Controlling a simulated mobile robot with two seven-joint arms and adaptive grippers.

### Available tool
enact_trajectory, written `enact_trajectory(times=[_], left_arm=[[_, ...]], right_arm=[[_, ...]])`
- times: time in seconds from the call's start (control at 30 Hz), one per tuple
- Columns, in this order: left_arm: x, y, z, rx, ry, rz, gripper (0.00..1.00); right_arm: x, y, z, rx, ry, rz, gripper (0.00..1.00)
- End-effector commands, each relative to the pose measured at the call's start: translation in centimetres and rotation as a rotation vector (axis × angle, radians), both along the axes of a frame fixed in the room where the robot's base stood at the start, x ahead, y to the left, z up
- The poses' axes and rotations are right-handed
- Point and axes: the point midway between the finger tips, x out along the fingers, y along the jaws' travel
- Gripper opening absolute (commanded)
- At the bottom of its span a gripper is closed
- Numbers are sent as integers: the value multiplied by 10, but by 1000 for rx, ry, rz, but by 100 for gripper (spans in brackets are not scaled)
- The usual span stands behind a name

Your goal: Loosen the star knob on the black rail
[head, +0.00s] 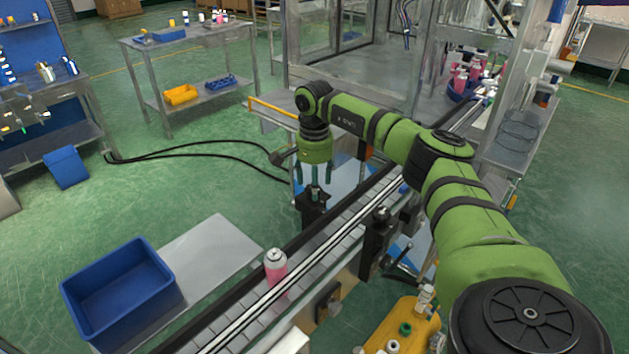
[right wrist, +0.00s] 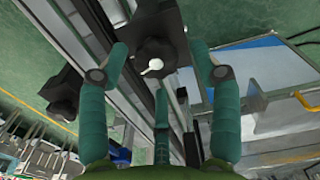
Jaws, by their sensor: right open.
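A black star knob (right wrist: 150,52) with a pale centre sits on a black bracket in the right wrist view, between the tips of my right gripper's fingers. My right gripper (right wrist: 160,76) is open, with two teal fingers either side of the knob and a third below it; no finger visibly touches it. In the head view this gripper (head: 314,180) points down over the black bracket (head: 312,209) at the conveyor's far side. The knob there is largely hidden by the fingers. The black rail (head: 253,265) runs along the conveyor. My left gripper is out of view.
A second black knob (right wrist: 63,102) shows in the wrist view. A blue bin (head: 120,290) and a yellow tank (head: 405,325) are nearby.

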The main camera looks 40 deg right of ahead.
Motion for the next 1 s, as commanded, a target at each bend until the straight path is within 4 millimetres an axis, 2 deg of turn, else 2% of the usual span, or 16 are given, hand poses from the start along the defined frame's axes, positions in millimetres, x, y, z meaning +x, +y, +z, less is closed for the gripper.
enact_trajectory(times=[0.17, 0.4, 0.6, 0.77, 1.0], left_arm=[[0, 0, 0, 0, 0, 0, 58], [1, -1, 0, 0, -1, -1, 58], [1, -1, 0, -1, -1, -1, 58], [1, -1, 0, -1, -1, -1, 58], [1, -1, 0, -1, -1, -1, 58]], right_arm=[[1, 0, 26, 1, -6, 0, 64], [1, -1, 77, 1, -7, -1, 64], [1, -2, 108, 2, -6, -3, 64], [0, -3, 117, 2, -5, -3, 64], [0, -3, 118, 1, -4, -3, 64]])
